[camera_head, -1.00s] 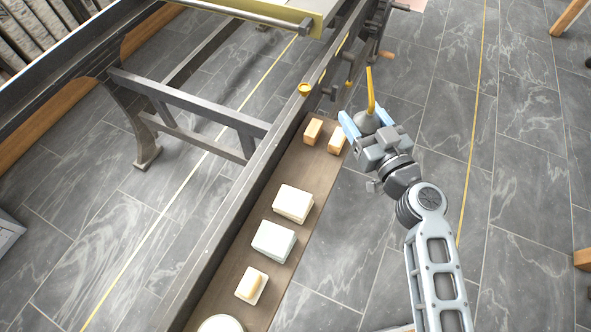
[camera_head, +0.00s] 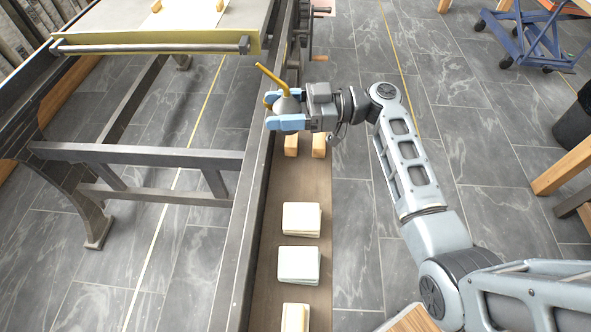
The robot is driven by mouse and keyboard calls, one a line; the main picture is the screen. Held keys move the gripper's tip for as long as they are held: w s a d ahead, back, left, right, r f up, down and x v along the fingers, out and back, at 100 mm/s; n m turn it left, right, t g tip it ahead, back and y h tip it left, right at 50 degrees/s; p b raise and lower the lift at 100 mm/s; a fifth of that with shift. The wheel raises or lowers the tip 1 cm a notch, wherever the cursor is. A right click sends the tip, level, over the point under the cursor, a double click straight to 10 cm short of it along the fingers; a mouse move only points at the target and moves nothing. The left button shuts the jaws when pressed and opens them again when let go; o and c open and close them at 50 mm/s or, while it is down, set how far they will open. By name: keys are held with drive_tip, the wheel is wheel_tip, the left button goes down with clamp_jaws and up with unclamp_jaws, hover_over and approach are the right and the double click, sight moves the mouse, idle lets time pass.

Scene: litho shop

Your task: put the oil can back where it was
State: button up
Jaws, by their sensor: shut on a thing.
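The oil can (camera_head: 288,104) has a grey rounded body and a long yellow spout that points up and to the left. My gripper (camera_head: 279,112), with light blue fingers, is shut on the can's body. It holds the can over the far part of the narrow wooden shelf (camera_head: 262,262) beside the press, near the press's rail. Whether the can's bottom touches anything is hidden by the fingers. The place where the can was before is not marked in view.
Two orange-brown blocks (camera_head: 319,145) stand on the shelf just below my gripper. White stacked pads (camera_head: 301,220) and (camera_head: 299,264) lie nearer. The press frame (camera_head: 238,230) borders the shelf on the left. A blue trolley (camera_head: 522,40) stands at the far right on open tiled floor.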

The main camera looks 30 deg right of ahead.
drive_tip(key=s+f, duration=0.1)
drive_tip(key=s, duration=0.1)
drive_tip(key=s+f, duration=0.2)
drive_tip(key=s, duration=0.1)
drive_tip(key=s+a+f+p, duration=0.1)
drive_tip(key=s+f, duration=0.1)
drive_tip(key=s, duration=0.1)
drive_tip(key=shift+s+a, duration=0.1)
drive_tip(key=shift+s, duration=0.05)
drive_tip(key=shift+f, duration=2)
drive_tip(key=shift+f+b, duration=0.25)
drive_tip(key=shift+b, duration=0.1)
drive_tip(key=o, duration=0.9)
drive_tip(key=shift+r, duration=0.1)
drive_tip(key=shift+o, duration=0.2)
drive_tip(key=shift+r+p, duration=0.15)
drive_tip(key=shift+p, duration=0.15)
drive_tip(key=b+v, duration=0.2)
drive_tip(key=v, duration=1)
